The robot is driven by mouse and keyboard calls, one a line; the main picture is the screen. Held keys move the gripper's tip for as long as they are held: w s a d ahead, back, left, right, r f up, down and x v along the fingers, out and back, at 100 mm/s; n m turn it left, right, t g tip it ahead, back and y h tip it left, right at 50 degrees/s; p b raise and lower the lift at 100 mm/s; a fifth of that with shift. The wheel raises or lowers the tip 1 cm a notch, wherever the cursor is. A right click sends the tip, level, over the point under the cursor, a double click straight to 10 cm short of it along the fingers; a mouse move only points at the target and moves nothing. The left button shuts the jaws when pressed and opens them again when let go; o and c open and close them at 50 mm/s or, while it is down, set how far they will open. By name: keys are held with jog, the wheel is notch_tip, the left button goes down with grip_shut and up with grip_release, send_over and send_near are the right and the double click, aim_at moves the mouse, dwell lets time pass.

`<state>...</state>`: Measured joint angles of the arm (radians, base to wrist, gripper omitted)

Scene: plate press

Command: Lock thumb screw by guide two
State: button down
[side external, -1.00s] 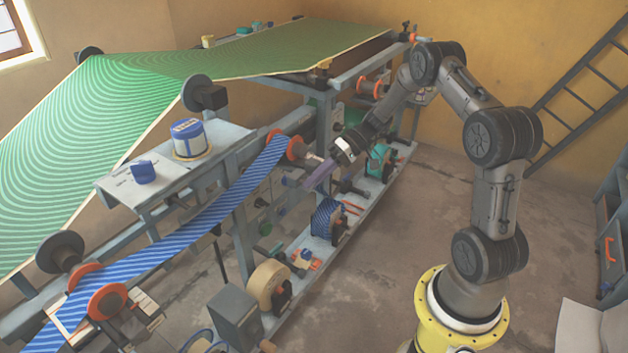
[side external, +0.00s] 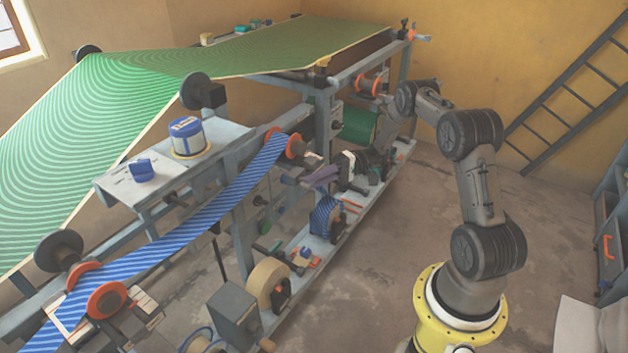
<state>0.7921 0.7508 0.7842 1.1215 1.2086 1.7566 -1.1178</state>
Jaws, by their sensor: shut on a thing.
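My gripper (side external: 312,178) reaches in low from the right at the frame's side, its purplish fingers pointing left. It is shut on a small part, probably the thumb screw, which the fingers hide. Just above the fingers is the orange-flanged guide (side external: 294,147) at the upper end of the blue striped web (side external: 228,195). Another orange-flanged guide (side external: 107,300) stands at the web's lower left end. I see no label telling which one is guide two.
A blue striped roll (side external: 325,220) and a tan roll (side external: 266,283) sit on the lower rail below my gripper. A green sheet (side external: 230,60) spans the top of the frame. The floor (side external: 370,270) between the frame and my base is clear.

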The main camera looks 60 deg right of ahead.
jog(key=shift+w+d, duration=0.15)
jog(key=shift+w, duration=0.05)
jog(key=c, duration=0.9)
grip_release()
jog(key=shift+s, duration=0.1)
jog(key=v, duration=1.3)
jog(key=shift+s+d, duration=0.2)
jog(key=shift+d, duration=0.15)
jog(key=shift+f, duration=0.1)
